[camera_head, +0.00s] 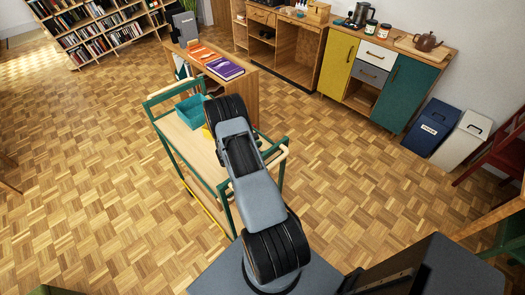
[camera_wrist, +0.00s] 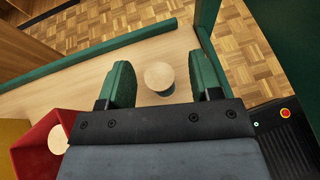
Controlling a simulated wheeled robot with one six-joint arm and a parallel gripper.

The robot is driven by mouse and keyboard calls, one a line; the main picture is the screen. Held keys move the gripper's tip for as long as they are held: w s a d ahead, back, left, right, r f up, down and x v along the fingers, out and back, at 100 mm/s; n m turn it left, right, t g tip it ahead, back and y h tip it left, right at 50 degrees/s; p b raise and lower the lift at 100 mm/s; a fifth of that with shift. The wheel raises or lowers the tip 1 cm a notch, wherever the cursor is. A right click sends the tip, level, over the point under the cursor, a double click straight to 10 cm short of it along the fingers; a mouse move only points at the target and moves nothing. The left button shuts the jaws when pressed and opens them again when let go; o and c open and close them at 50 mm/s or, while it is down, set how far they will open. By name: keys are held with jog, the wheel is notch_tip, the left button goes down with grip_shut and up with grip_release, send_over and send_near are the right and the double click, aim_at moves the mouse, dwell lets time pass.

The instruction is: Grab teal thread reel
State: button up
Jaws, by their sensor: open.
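The teal thread reel (camera_wrist: 159,75) stands on the wooden trolley top in the wrist view. It shows a round pale wooden end, with a little teal thread at its lower edge. My gripper (camera_wrist: 160,63) is open, with one green-padded finger on each side of the reel. Gaps show between the reel and both fingers; how high the fingers are above the top is hard to tell. In the head view my arm reaches over the trolley (camera_head: 195,149) and hides the reel and the gripper.
A red container (camera_wrist: 40,145) holding another pale round end is at lower left in the wrist view. A green rail (camera_wrist: 208,20) edges the trolley top. In the head view, a teal bin (camera_head: 190,110) sits on the trolley, and a wooden bookcase with books (camera_head: 224,68) stands behind.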

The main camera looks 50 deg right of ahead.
jog(key=shift+d+f, duration=0.1)
jog(key=shift+d, duration=0.05)
jog(key=shift+c, duration=0.3)
jog(key=c, duration=0.9)
